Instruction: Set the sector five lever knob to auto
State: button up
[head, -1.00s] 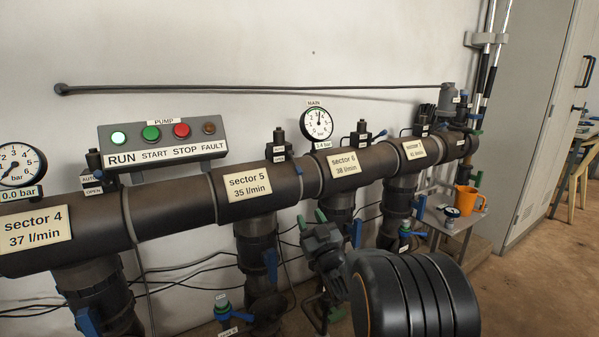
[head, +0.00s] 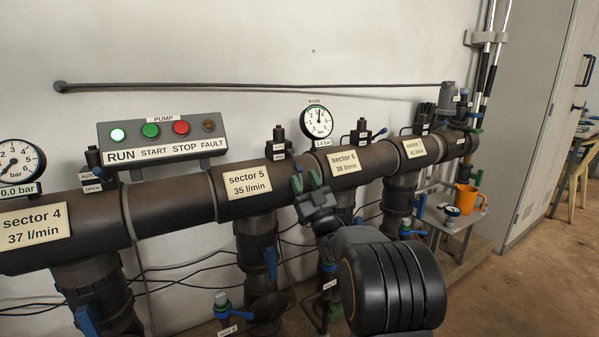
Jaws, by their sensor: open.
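The sector five control unit (head: 279,144) is a small black block on top of the dark main pipe, just right of the sector 5 label (head: 248,186). It carries two small white tags, too small to read here. I cannot make out its lever knob or which way it points. My gripper (head: 307,181) has green-tipped fingers and is open and empty. It is in front of the pipe, below and right of the sector five unit, and overlaps the pipe in the picture.
The main pipe (head: 170,205) runs across the view with blue-handled valves on its downpipes. A pump panel (head: 165,138) and the main gauge (head: 316,120) are behind it. The sector 6 unit (head: 361,136) stands to the right. An orange mug (head: 467,198) sits on a small table.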

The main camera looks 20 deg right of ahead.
aim_at(301, 172)
jog(key=shift+x, duration=1.85)
jog(key=shift+c, duration=0.4)
grip_shut()
